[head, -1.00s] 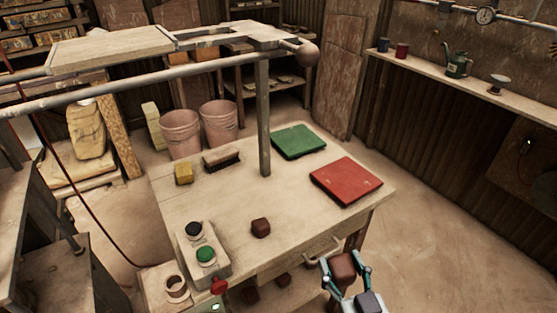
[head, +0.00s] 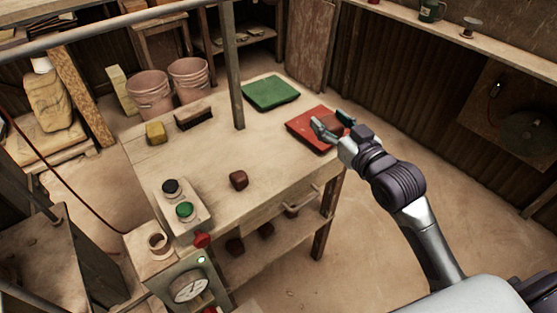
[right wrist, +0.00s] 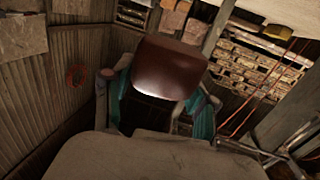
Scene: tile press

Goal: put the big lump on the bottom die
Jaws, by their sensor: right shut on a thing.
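My right gripper (head: 335,124) is shut on a smooth, reddish-brown lump and holds it over the red mat (head: 308,133) at the right end of the bench. In the right wrist view the big lump (right wrist: 170,68) sits between the two teal-padded fingers of the right gripper (right wrist: 160,98). In the head view the lump is mostly hidden by the fingers and blends with the red. A smaller dark brown lump (head: 238,180) lies on the bench top. I cannot make out a bottom die in these frames. My left gripper is not in view.
The wooden bench (head: 205,150) also carries a green mat (head: 271,92), a yellow block (head: 155,132), a brush (head: 194,118) and a control box (head: 187,214) with black and green buttons.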

